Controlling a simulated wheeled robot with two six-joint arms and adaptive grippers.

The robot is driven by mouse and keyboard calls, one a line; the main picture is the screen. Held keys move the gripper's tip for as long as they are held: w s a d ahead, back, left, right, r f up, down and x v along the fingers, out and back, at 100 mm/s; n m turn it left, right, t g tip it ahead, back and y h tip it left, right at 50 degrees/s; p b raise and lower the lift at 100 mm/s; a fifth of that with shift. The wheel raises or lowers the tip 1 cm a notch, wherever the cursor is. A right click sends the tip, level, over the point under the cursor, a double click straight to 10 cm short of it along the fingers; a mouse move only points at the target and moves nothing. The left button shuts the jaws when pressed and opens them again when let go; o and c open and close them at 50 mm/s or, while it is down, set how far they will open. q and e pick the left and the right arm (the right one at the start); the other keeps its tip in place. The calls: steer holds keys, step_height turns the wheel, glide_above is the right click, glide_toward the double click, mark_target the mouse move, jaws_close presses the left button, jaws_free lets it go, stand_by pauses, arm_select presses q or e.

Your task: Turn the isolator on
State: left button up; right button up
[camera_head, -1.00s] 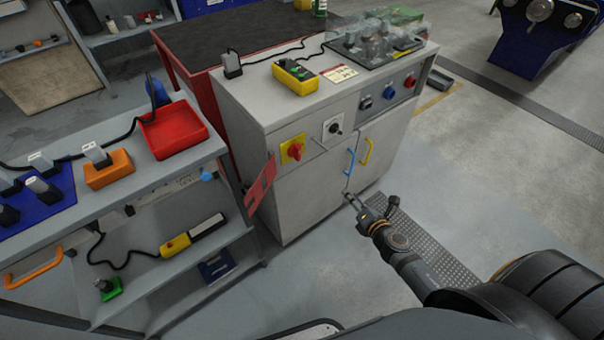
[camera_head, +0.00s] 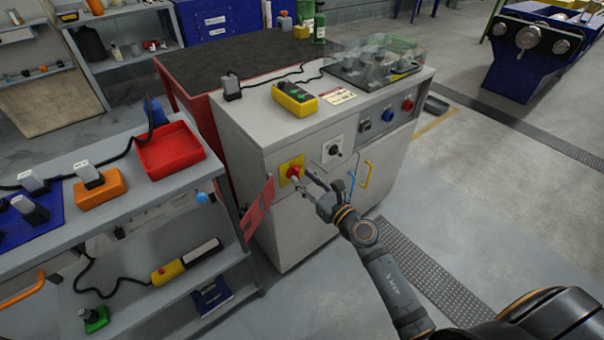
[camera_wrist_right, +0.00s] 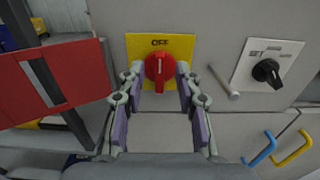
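The isolator is a red rotary knob (camera_wrist_right: 159,70) on a yellow plate (camera_wrist_right: 183,45) on the front of the grey cabinet. The plate reads OFF above the knob, and the knob's grip stands upright. It also shows in the head view as a red knob (camera_head: 294,172). My right gripper (camera_wrist_right: 162,85) is open, with one finger on each side of the knob. In the head view my right gripper (camera_head: 305,182) is at the cabinet front, its fingertips close to the knob. I cannot tell whether the fingers touch it. My left gripper is not in view.
A black selector switch (camera_wrist_right: 267,71) on a white plate sits to the right, with a small grey peg (camera_wrist_right: 226,83) between. A red panel (camera_wrist_right: 55,80) sticks out at left. Blue (camera_wrist_right: 260,149) and yellow (camera_wrist_right: 295,149) handles are lower right.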

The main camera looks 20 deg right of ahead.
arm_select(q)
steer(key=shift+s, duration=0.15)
arm_select(e)
steer(key=shift+x, duration=0.95)
jaws_close()
